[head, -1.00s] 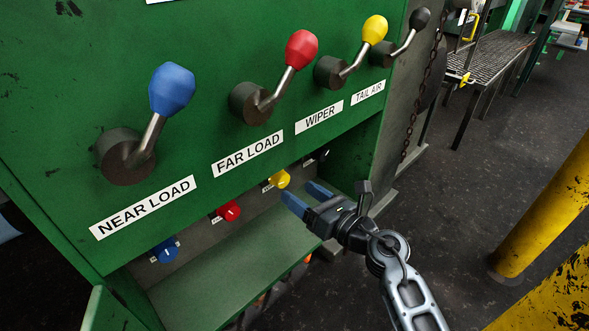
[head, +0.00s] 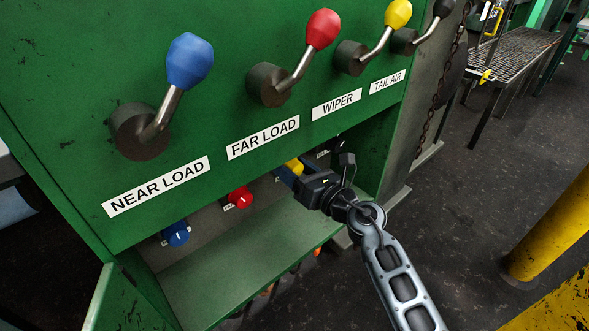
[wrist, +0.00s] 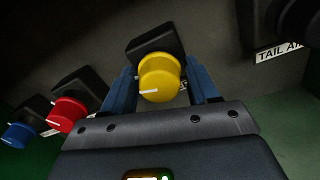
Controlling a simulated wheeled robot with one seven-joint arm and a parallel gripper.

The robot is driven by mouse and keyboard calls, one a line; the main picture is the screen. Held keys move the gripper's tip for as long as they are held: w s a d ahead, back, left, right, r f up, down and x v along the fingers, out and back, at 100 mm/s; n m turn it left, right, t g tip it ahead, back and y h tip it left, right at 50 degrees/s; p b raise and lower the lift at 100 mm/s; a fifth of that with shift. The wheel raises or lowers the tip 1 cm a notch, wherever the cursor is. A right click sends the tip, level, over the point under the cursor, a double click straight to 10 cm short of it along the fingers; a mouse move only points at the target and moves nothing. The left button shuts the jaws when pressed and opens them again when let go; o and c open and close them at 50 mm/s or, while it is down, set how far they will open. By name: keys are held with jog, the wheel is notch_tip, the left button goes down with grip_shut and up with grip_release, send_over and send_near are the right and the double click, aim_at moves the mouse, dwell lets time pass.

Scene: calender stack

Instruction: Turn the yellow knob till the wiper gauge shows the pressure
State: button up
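The yellow knob (wrist: 160,80) sits on a dark base in the recess below the levers, with a white pointer line toward its left side. In the head view the yellow knob (head: 295,166) is partly hidden by my gripper (head: 286,172). In the wrist view the blue fingers of my gripper (wrist: 163,88) stand apart, one on each side of the knob. A gap shows on the right side; contact on the left cannot be told. The lever with the yellow grip (head: 398,14) is above, over the WIPER label (head: 337,105). No gauge is visible.
The red knob (head: 240,197) and blue knob (head: 177,233) are to the left in the same recess. A green shelf (head: 240,265) lies below the knobs, and the green panel (head: 60,120) overhangs them. A dark object is close at the wrist view's upper right.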

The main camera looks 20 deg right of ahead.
jog(key=c, duration=0.8)
jog(key=shift+r+p, duration=0.1)
jog(key=shift+p, duration=0.25)
jog(key=m+p, duration=0.2)
jog(key=m, duration=0.1)
jog(key=shift+r+p, duration=0.15)
jog(key=shift+p, duration=0.25)
jog(key=m+p, duration=0.4)
jog(key=shift+a, duration=0.1)
jog(key=m+p, duration=0.3)
jog(key=m, duration=0.1)
jog(key=shift+m, duration=0.4)
jog(key=shift+f+m+p, duration=0.2)
jog(key=shift+m+p, duration=0.8)
jog(key=shift+m, duration=0.4)
jog(key=shift+c, duration=0.2)
jog(key=shift+s, duration=0.1)
